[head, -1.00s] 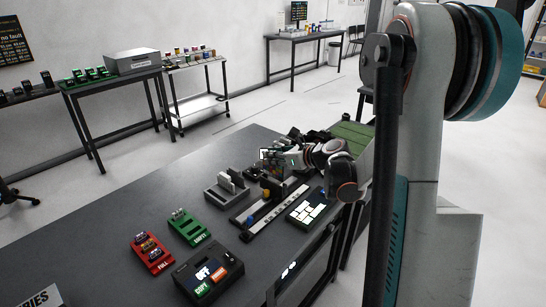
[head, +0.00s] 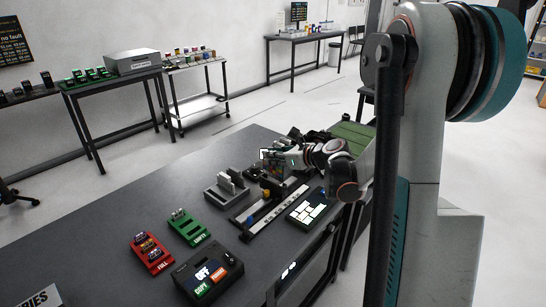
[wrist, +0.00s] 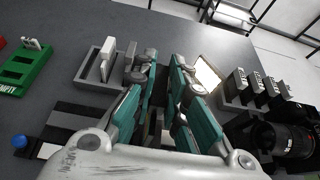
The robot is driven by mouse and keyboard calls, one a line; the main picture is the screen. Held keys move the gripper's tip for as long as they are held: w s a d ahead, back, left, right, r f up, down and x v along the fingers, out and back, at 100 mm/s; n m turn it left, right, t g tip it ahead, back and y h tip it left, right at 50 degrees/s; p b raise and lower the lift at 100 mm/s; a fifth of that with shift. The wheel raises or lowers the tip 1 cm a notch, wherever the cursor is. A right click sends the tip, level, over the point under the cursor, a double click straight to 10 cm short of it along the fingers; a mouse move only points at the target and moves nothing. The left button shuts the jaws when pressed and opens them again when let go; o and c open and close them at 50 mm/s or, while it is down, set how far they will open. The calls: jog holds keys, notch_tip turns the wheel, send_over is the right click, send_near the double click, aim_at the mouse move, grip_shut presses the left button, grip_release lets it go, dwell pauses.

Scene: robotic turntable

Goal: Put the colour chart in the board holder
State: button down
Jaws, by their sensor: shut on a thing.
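The board holder (head: 214,195) is a grey slotted block on the dark table, with pale boards standing upright in it. It also shows in the wrist view (wrist: 88,80), left of my fingers. My gripper (head: 272,160) is just beyond it, low over the table. In the wrist view my gripper (wrist: 165,75) has its teal fingers some way apart, around a thing mostly hidden between them. A pale, dark-edged panel (wrist: 207,74) shows just beside the right finger; it looks like the colour chart, but its face and the contact are not clear.
A green tray (head: 188,229), a red tray (head: 152,253) and a black button box (head: 209,273) stand nearer. A camera (wrist: 285,138) and grey blocks (wrist: 255,85) crowd my gripper's right.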

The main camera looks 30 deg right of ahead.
aim_at(273, 177)
jog(key=shift+f+b, duration=1.75)
jog(key=shift+f, duration=0.3)
jog(key=c, duration=1.5)
grip_release()
jog(key=shift+c, duration=0.2)
jog(key=v, duration=1.2)
